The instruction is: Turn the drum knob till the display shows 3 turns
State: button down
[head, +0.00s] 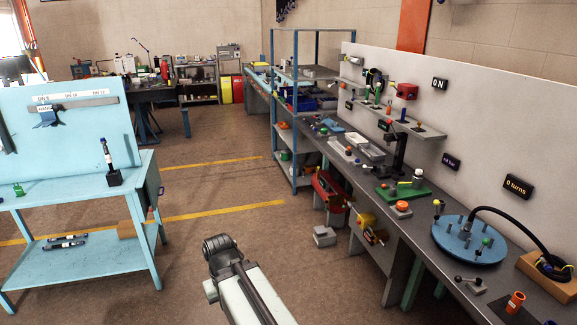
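A black display (517,187) on the grey back panel at the right reads "0 turns". Below it on the bench lies a round blue disc (462,250) with several upright pegs; this may be the drum, but I cannot tell which part is its knob. A black hose (510,219) arches from the disc's back to a wooden block (532,264) at the right edge. My arm (248,292) rises from the bottom middle, over the floor and left of the bench. No gripper fingers show.
The long grey bench (428,210) on the right carries a green base (403,191), a small lever (470,284) and an orange cup (515,302). A light blue workstation (80,265) stands left. Floor between is mostly clear.

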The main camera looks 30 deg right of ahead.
aim_at(401, 204)
jog(key=z, duration=2.1)
jog(key=i, duration=0.95)
jog(key=u, duration=0.4)
